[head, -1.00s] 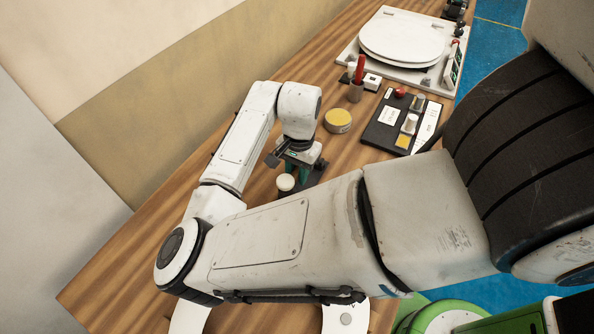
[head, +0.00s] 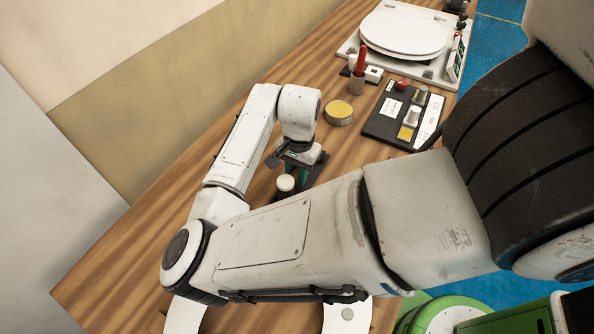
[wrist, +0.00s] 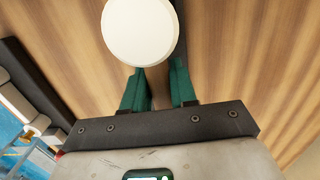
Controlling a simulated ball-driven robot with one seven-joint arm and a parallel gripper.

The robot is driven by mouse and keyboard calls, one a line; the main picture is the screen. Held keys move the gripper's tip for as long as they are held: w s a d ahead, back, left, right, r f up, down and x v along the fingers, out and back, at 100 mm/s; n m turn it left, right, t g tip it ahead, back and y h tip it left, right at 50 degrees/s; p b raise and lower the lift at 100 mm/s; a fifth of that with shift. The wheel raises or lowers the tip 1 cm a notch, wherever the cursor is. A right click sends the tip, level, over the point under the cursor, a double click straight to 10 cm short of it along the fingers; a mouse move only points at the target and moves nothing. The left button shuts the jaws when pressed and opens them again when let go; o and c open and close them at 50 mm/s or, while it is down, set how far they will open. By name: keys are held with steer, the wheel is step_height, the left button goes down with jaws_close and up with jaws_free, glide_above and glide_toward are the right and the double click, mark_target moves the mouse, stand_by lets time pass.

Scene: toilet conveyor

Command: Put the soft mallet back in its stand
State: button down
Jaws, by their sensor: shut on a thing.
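The soft mallet shows as a pale round head (head: 286,183) just in front of my gripper (head: 296,174). In the wrist view the cream head (wrist: 140,30) covers the fingertips' far end, and a wooden handle (wrist: 160,92) runs between the two green fingers. My gripper (wrist: 158,82) is shut on this handle, low over the wooden bench.
A yellow-topped round tin (head: 339,112) stands close behind my gripper. Bare bench (head: 235,120) lies to the left.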

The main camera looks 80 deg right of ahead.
steer(key=shift+f+b, duration=0.35)
steer(key=shift+f, duration=0.25)
steer(key=c, duration=0.8)
jaws_free()
steer(key=r, duration=1)
steer(key=shift+s+d+r+b, duration=0.1)
steer(key=shift+d+r+b, duration=0.2)
steer(key=shift+d+r, duration=0.1)
steer(key=shift+s+f, duration=0.1)
